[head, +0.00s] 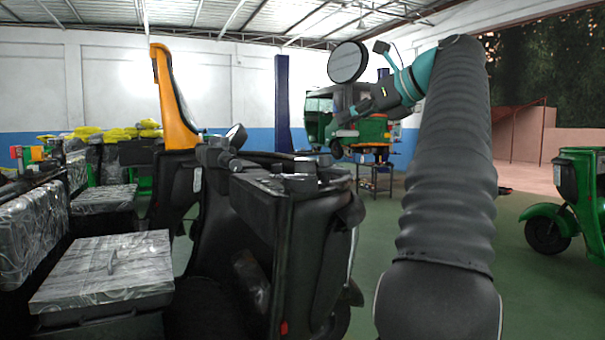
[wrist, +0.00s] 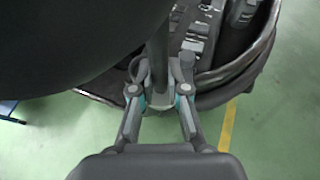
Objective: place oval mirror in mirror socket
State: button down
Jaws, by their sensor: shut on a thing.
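The oval mirror (head: 348,62) shows a pale face with a dark rim in the head view, raised above the black rickshaw front (head: 300,215). My gripper (head: 350,117) is below it, shut on its stem. In the wrist view, my gripper (wrist: 160,100) has both fingers against the upright dark stem (wrist: 158,55), and the mirror's dark back (wrist: 65,40) fills the upper left. A second mirror (head: 236,136) stands on the rickshaw front to the left. I cannot tell the mirror socket apart for sure; a small grey fitting (head: 304,166) sits on top of the black front.
Plastic-wrapped seats (head: 105,265) stand at the left, by an orange-yellow frame (head: 172,95). A raised green rickshaw (head: 345,115) and a small black table (head: 374,178) are behind. Another green rickshaw (head: 570,200) is at the right. Green floor is open between.

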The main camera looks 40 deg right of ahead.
jog(key=w+a+f+b, duration=0.1)
jog(key=w+f, duration=0.1)
jog(key=w, duration=0.1)
jog(key=w+a+f+b, duration=0.1)
jog(key=w+a+f, duration=0.1)
jog(key=w, duration=0.1)
jog(key=w+a+f+b, duration=0.1)
jog(key=w+a+f, duration=0.1)
jog(key=w, duration=0.1)
jog(key=shift+f, duration=0.15)
jog(key=shift+f+b, duration=1.15)
jog(key=shift+f, duration=0.8)
jog(key=shift+w+f, duration=0.1)
jog(key=shift+f, duration=0.05)
jog(key=c, duration=1.2)
grip_release()
jog(key=shift+d, duration=0.1)
jog(key=shift+s+r, duration=0.25)
jog(key=p+v, duration=0.2)
jog(key=v, duration=0.9)
jog(key=shift+s, duration=0.25)
